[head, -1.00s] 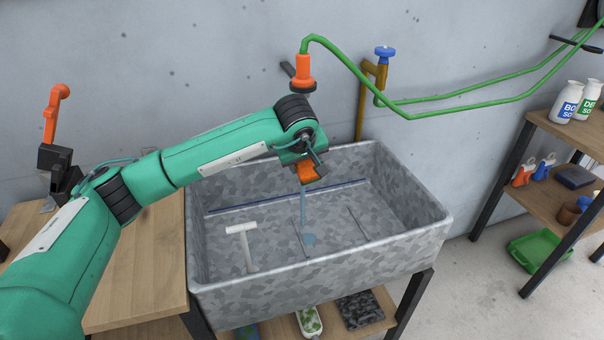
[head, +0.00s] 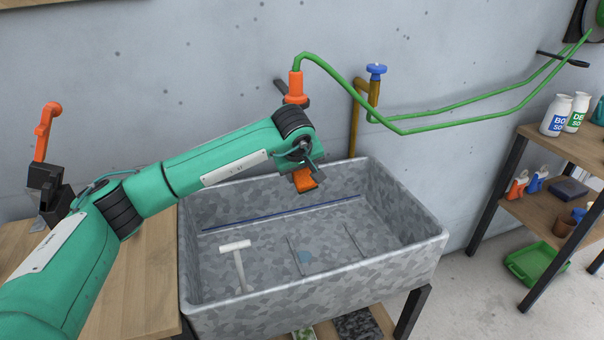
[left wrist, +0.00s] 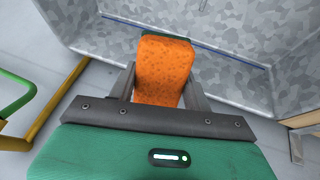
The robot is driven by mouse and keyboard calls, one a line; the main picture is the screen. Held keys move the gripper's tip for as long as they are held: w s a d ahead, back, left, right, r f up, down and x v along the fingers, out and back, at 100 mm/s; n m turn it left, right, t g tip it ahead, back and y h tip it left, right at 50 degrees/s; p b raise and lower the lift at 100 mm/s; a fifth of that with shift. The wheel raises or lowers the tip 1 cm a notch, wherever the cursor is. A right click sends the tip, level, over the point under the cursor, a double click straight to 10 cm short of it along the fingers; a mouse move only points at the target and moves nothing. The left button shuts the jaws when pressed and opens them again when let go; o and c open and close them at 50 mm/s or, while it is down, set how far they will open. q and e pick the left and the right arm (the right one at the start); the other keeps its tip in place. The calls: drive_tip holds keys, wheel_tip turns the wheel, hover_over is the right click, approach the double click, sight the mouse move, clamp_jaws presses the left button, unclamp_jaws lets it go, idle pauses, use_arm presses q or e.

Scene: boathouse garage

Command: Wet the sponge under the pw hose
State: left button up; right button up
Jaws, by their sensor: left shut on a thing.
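My left gripper (head: 304,172) is shut on the orange sponge (head: 306,182) and holds it above the grey sink. The left wrist view shows the sponge (left wrist: 162,70) between the two dark fingers (left wrist: 160,88). The hose's orange nozzle (head: 295,84) hangs nozzle-down by the wall, and its green hose (head: 345,82) runs off to the right. No water stream shows now. My right gripper is not in view.
A brass tap with a blue handle (head: 376,70) stands on the wall behind the sink. A white T-shaped tool (head: 238,262) lies in the sink. A wooden bench (head: 130,285) adjoins on the left. A shelf with bottles (head: 557,113) stands on the right.

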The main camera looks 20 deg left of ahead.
use_arm(q)
drive_tip(key=s+b, duration=0.1)
drive_tip(key=s, duration=0.8)
drive_tip(key=shift+s+d, duration=0.3)
drive_tip(key=shift+s, duration=0.05)
drive_tip(key=s+r, duration=0.2)
drive_tip(key=s, duration=0.1)
drive_tip(key=s+r, duration=0.1)
drive_tip(key=s, duration=0.1)
drive_tip(key=shift+d, duration=0.15)
idle(0.7)
